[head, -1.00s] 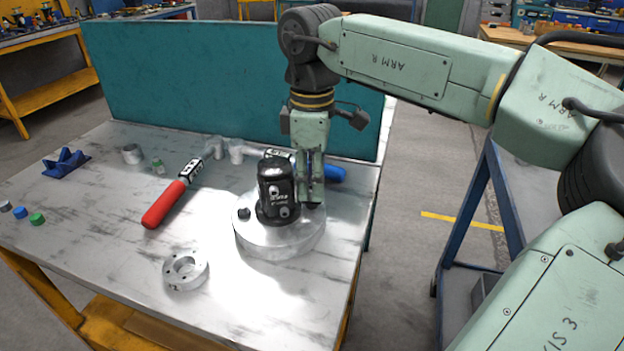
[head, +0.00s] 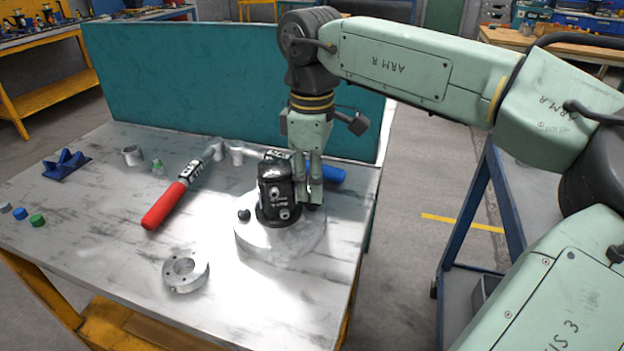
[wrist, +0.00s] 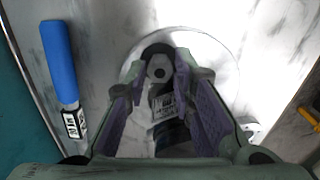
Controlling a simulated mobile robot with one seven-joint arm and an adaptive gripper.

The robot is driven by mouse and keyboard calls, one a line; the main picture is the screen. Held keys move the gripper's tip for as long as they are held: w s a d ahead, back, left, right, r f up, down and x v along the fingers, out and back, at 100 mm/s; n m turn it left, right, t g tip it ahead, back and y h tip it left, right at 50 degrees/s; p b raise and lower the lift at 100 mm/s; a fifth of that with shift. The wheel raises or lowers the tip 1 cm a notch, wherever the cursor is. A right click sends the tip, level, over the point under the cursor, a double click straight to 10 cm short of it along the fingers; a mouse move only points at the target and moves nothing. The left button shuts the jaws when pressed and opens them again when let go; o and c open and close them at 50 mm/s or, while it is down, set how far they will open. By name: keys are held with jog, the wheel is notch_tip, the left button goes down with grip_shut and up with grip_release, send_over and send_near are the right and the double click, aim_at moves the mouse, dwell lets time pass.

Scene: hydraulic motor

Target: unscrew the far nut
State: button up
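The black motor (head: 272,192) stands upright on a round pale metal base on the table. A dark nut or bolt head (head: 243,214) shows on the near left side of its flange. The far nut (wrist: 158,70) is a grey hex with a hole, seen on a black flange ear in the wrist view. My gripper (head: 312,205) points down at the motor's right side. In the wrist view its purple-padded fingers (wrist: 161,66) straddle the far nut, one on each side. I cannot tell whether the pads touch it. The gripper body hides part of the motor there.
A blue-handled tool (wrist: 60,60) lies behind the motor. A red-handled tool (head: 165,203) lies to its left. A metal ring (head: 185,270) lies in front on the table. A teal panel (head: 190,90) stands along the back. The table's front left is mostly clear.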

grip_shut()
jog(key=n+p, duration=0.1)
jog(key=n, duration=0.3)
jog(key=shift+r, duration=0.1)
jog(key=shift+n, duration=0.9)
